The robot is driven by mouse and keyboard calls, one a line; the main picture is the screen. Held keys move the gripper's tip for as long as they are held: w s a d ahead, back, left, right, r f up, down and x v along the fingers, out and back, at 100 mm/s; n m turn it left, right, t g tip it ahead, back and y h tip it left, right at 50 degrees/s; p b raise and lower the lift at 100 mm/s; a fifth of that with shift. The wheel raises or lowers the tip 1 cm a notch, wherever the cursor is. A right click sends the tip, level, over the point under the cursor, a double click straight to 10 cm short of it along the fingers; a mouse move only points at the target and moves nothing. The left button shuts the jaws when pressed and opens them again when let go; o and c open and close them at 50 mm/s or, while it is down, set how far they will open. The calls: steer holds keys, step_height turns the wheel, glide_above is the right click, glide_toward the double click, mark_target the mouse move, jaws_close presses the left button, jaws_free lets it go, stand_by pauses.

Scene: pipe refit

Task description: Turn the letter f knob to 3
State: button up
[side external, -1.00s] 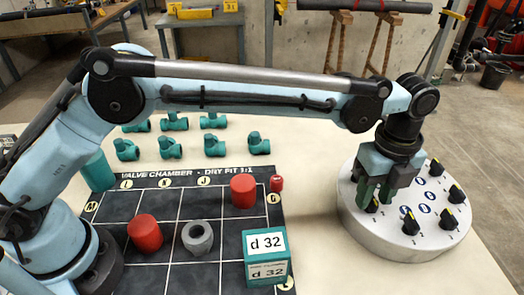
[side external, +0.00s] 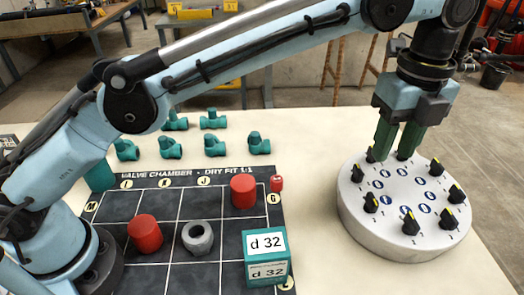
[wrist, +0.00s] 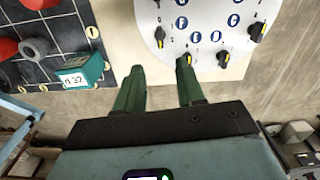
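A round pale grey panel (side external: 385,243) stands at the right of the table in the side external view. It carries several black knobs with yellow pointer marks around its rim, among them a front-left knob (side external: 370,203) and a front knob (side external: 410,222). My gripper (side external: 390,157) is open and empty above the panel's far edge, fingers pointing down. In the wrist view, my gripper (wrist: 159,66) has a clear gap; a knob (wrist: 187,59) appears beside its right fingertip.
A black grid mat (side external: 118,237) lies left of the panel with red cylinders (side external: 145,234), a grey ring (side external: 197,238) and a teal "d 32" box (side external: 266,257). Teal pipe fittings (side external: 212,119) stand behind it. Bare table separates mat and panel.

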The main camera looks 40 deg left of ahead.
mark_target(373, 198)
steer(key=o, duration=0.4)
steer(key=shift+o, duration=0.5)
steer(key=shift+n, duration=0.7)
steer(key=shift+f+n, duration=1.95)
steer(key=shift+n, duration=0.6)
steer(key=shift+f+n, duration=1.9)
steer(key=shift+n, duration=0.7)
steer(key=shift+f+n, duration=1.95)
steer(key=shift+n, duration=0.6)
